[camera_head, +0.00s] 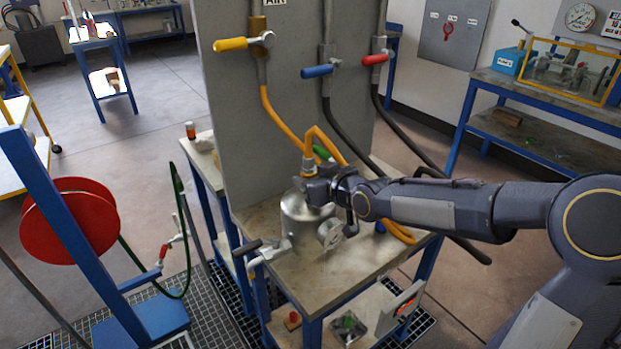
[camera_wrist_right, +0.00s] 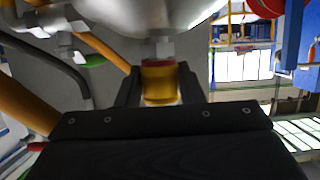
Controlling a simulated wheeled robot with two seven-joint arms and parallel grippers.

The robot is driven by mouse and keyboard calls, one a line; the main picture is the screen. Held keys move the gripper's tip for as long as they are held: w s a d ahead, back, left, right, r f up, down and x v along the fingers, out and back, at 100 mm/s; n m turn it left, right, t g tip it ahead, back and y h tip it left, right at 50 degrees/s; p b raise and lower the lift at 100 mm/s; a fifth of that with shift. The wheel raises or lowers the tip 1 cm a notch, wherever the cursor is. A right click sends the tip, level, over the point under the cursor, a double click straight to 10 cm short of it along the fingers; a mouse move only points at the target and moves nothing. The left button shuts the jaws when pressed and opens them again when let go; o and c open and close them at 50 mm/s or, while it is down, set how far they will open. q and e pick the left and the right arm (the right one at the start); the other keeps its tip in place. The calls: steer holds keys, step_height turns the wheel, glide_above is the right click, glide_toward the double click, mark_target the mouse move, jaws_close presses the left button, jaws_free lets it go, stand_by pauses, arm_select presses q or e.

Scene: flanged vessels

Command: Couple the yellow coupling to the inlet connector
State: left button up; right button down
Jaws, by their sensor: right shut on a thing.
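The yellow coupling (camera_head: 309,168) is at the end of an orange hose that arches up and over. My right gripper (camera_head: 318,188) is shut on it, above the steel vessel (camera_head: 303,222) on the bench. In the right wrist view the coupling (camera_wrist_right: 160,84) stands between the two fingers of the gripper (camera_wrist_right: 160,92), with a red ring at its vessel end. A metal connector (camera_wrist_right: 162,47) on the vessel (camera_wrist_right: 150,15) lines up with that end. They look close or touching; I cannot tell if they are joined. In the head view my gripper hides the connector. My left gripper is not in view.
A grey panel (camera_head: 285,100) stands behind the vessel with yellow, blue and red valve handles (camera_head: 245,43) and hanging hoses. The bench's front surface (camera_head: 310,290) is bare.

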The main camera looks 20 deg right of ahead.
steer(key=c, duration=0.9)
jaws_free()
steer(key=shift+f, duration=0.1)
